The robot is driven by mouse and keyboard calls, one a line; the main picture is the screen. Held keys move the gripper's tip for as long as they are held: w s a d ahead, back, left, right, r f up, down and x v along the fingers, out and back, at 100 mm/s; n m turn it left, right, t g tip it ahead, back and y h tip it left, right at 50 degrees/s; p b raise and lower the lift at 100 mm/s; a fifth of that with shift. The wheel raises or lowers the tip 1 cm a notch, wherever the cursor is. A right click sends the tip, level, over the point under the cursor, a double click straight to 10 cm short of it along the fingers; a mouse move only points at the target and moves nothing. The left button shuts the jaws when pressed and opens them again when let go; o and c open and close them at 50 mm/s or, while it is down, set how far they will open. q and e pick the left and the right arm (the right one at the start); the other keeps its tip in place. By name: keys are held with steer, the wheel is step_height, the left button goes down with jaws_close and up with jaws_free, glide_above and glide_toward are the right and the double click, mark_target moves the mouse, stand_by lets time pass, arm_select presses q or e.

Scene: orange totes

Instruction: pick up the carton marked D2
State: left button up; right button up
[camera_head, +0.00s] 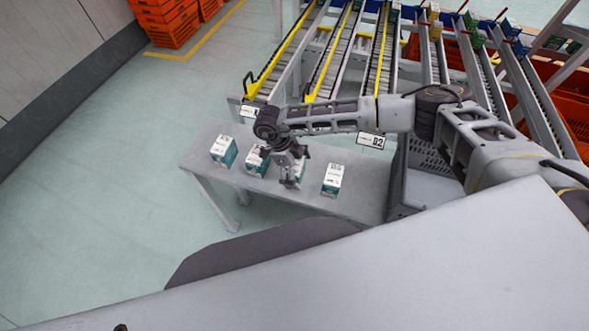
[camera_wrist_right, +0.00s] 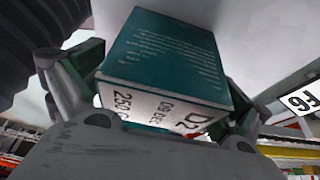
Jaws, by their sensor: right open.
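The carton marked D2 (camera_wrist_right: 165,68) fills the middle of the right wrist view, teal on its side with a white face carrying "D2" and "250". My right gripper (camera_head: 289,181) is over the grey table in the head view, pointing down. Its two fingers stand open on either side of the carton in the wrist view; whether they touch it I cannot tell. In the head view the carton (camera_head: 301,166) at the gripper is largely hidden by the fingers and wrist. My left gripper is not in view.
Similar white and teal cartons stand on the table: one at the left (camera_head: 223,151), one just left of the gripper (camera_head: 254,161), one at the right (camera_head: 333,180). A roller rack with a D2 sign (camera_head: 371,141) stands behind. Orange totes (camera_head: 163,20) are at the back left.

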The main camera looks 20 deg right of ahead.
steer(key=shift+c, duration=0.4)
steer(key=shift+s+f, duration=0.1)
steer(key=shift+f, duration=0.05)
steer(key=c, duration=1)
